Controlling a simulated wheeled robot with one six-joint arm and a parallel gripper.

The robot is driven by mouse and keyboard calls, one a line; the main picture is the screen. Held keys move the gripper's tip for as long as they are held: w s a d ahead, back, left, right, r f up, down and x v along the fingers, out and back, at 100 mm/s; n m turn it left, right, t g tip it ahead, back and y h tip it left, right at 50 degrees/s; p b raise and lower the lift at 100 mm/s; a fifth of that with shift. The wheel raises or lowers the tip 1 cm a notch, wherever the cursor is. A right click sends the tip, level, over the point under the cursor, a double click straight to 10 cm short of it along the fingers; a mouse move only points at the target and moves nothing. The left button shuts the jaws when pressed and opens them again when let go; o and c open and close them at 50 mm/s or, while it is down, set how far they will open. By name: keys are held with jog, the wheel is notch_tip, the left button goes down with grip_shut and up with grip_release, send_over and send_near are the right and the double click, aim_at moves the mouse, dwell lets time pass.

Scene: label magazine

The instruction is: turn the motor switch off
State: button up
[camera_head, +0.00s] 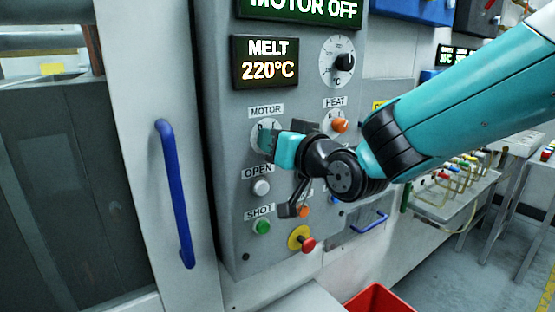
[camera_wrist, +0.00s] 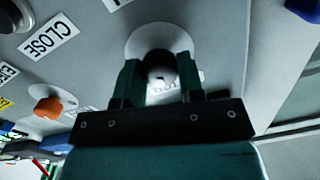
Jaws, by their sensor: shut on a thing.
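The motor switch (camera_head: 256,131) is a round pale dial under the MOTOR label on the grey panel; my gripper mostly covers it in the head view. In the wrist view its black knob (camera_wrist: 160,64) sits on a white disc between my two fingers. My gripper (camera_head: 270,142) reaches the panel from the right and is shut on this knob. The exact angle of the knob is hard to read. The green display (camera_head: 305,8) at the top reads MOTOR OFF.
The orange HEAT knob (camera_head: 340,125) is close to the right of my gripper. The OPEN button (camera_head: 261,187), green SHOT button (camera_head: 262,227) and red emergency button (camera_head: 307,243) lie below. A blue door handle (camera_head: 174,195) stands to the left. A red bin (camera_head: 380,300) is below.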

jog(key=shift+n+b, duration=3.8)
jog(key=shift+b, duration=0.15)
jog(key=shift+r+n, duration=0.1)
jog(key=shift+n, duration=0.2)
jog(key=o, duration=0.9)
